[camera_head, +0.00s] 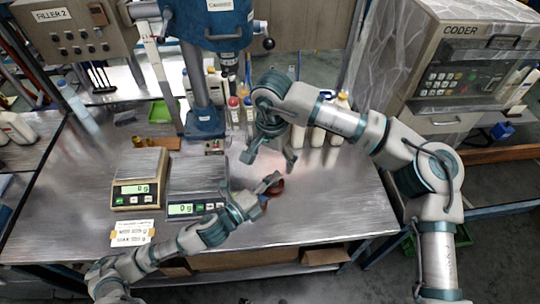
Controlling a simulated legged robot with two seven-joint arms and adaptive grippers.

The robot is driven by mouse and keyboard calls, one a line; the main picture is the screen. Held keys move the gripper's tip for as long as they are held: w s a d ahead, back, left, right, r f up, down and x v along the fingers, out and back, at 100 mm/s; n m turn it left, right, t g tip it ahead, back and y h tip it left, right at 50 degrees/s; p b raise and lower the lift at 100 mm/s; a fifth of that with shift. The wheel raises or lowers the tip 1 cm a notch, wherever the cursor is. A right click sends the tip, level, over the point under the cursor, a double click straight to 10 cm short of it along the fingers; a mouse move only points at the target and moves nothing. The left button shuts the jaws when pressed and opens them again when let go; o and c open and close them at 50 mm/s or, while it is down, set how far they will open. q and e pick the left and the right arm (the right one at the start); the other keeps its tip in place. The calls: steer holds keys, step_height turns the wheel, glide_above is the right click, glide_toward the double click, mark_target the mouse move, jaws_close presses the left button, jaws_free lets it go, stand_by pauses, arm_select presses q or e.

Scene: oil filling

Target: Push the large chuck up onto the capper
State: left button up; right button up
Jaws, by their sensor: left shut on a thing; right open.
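The blue capper (211,22) stands at the back of the bench on a blue column, with its dark spindle (229,62) pointing down. My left gripper (268,190) is in front of the capper and lower in the picture, low over the bench. The piece is well apart from the spindle. My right gripper (269,160) is open and empty, pointing down just behind the left one.
Two scales (140,178) stand left of my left gripper. Several bottles (233,110) with coloured caps stand near the capper's column, and more (319,130) stand behind my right arm. The coder (465,75) is at the right. The bench's right front (340,205) is clear.

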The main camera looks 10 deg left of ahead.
arm_select(q)
steer(key=shift+d, duration=0.1)
arm_select(e)
step_height(320, 180, down, 10)
steer(key=shift+d+f, duration=0.15)
steer(key=shift+f, duration=0.6)
steer(key=shift+c, duration=1.4)
arm_select(q)
steer(key=shift+d+r, duration=0.1)
steer(key=shift+d, duration=0.05)
arm_select(e)
steer(key=c, duration=1.1)
arm_select(q)
steer(key=o, duration=1.4)
arm_select(e)
steer(key=shift+c, duration=0.7)
arm_select(q)
steer(key=shift+a, duration=0.2)
